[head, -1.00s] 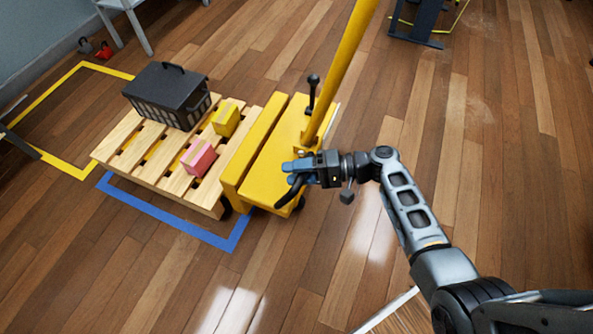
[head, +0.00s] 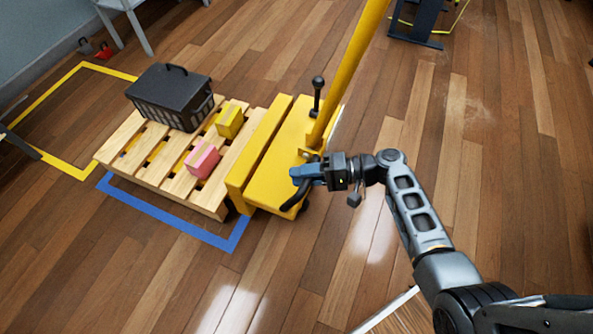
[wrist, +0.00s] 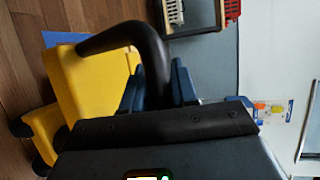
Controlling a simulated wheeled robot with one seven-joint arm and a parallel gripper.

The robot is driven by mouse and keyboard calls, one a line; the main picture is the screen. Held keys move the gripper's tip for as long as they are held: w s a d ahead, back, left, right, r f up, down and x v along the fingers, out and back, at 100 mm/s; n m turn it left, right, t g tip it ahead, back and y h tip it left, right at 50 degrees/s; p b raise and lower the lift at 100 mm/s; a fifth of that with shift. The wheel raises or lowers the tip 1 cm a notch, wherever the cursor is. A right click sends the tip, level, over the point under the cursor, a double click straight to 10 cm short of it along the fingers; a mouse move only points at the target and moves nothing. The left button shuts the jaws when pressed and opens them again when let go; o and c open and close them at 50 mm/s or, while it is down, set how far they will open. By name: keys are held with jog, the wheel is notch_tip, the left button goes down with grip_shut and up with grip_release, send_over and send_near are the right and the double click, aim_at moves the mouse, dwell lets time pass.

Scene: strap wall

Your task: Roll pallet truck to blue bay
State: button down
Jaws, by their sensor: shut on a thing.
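The yellow pallet truck (head: 285,150) stands at the middle, with its tall yellow bar rising out of the top of the head view. It is under a wooden pallet (head: 215,205). The blue bay (head: 170,221) is a blue tape outline on the floor; its near edge and parts of its sides show, and the pallet hides the rest. My gripper (head: 302,176) is at the truck's near right side, shut on a black curved handle (wrist: 150,45), which also shows in the wrist view with the yellow body beside it.
The pallet carries a black crate (head: 168,98), a yellow box (head: 229,121) and a pink box (head: 202,159). A yellow tape outline (head: 65,165) lies to the left. A grey chair (head: 130,20) stands at the back left. Wood floor is clear in front and to the right.

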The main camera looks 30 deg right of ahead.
jog(key=shift+s+d, duration=0.6)
jog(key=shift+s, duration=0.2)
jog(key=shift+f, duration=0.1)
jog(key=c, duration=1)
grip_release()
jog(key=p+v, duration=0.1)
jog(key=v, duration=0.7)
jog(key=shift+a, duration=0.1)
